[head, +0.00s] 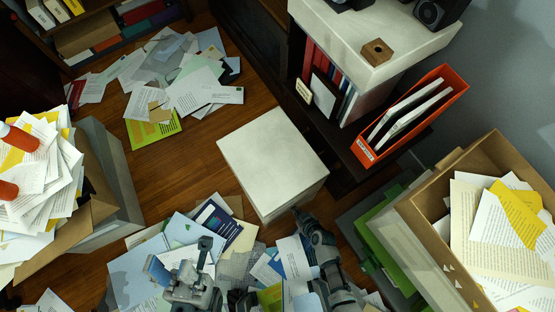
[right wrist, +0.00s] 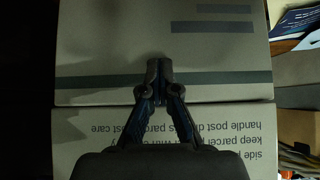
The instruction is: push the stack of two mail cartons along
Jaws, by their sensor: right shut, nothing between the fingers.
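The stack of two mail cartons (head: 265,150) stands on the wooden floor in the middle of the head view, seen mostly from its pale top. In the right wrist view one carton (right wrist: 110,45) with a dark green stripe lies above another carton (right wrist: 85,125) with upside-down print in the picture. My right gripper (head: 298,212) is shut and empty at the stack's near side; its fingertips also show in the right wrist view (right wrist: 158,68), in front of the striped carton near the seam. Contact cannot be told. My left gripper (head: 182,258) is open and empty, left of and nearer than the stack.
Loose papers (head: 180,80) cover the floor behind the stack and around my grippers. A shelf unit (head: 375,45) stands close on the right, with an orange file holder (head: 440,90). Paper-filled boxes stand left (head: 70,230) and right (head: 420,205). Bare floor (head: 175,165) lies left of the stack.

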